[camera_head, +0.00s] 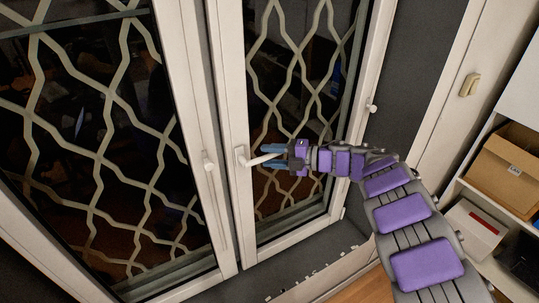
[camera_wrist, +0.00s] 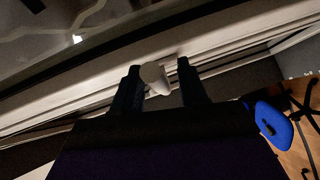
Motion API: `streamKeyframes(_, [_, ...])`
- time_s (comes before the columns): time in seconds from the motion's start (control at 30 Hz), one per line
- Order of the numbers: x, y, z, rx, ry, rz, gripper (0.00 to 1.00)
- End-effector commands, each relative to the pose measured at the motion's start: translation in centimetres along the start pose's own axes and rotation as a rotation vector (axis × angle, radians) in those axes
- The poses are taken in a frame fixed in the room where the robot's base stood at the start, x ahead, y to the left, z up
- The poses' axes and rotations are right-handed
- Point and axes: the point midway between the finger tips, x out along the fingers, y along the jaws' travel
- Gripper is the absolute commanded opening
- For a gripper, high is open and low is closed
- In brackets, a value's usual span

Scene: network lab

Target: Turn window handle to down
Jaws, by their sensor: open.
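The white window handle (camera_head: 254,160) sits on the frame of the right window casement in the head view. Its lever points sideways to the right, roughly level, from its base on the frame. My gripper (camera_head: 268,157) is open, with its blue fingers above and below the lever's outer end. In the wrist view, the white handle (camera_wrist: 154,78) shows end-on between the two dark fingers (camera_wrist: 159,72). A gap shows on the right side; on the left the lever is close to the finger, and contact cannot be told.
A second white handle (camera_head: 209,162) on the left casement (camera_head: 184,110) points down. Patterned grilles stand behind the glass. Shelves with a cardboard box (camera_head: 508,165) are at the right. The wrist view shows a blue chair (camera_wrist: 273,124) at lower right.

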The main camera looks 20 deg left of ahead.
Motion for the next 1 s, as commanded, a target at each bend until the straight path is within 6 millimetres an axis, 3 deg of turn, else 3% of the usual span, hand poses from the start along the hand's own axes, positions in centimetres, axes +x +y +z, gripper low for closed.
streamKeyframes(0.37, [0.65,0.00,-0.02,0.000,0.000,0.000,0.43])
streamKeyframes(0.83, [0.70,-0.04,-0.03,0.001,0.000,-0.001,0.00])
streamKeyframes(1.0, [0.71,-0.06,-0.03,0.001,0.000,-0.001,0.00])
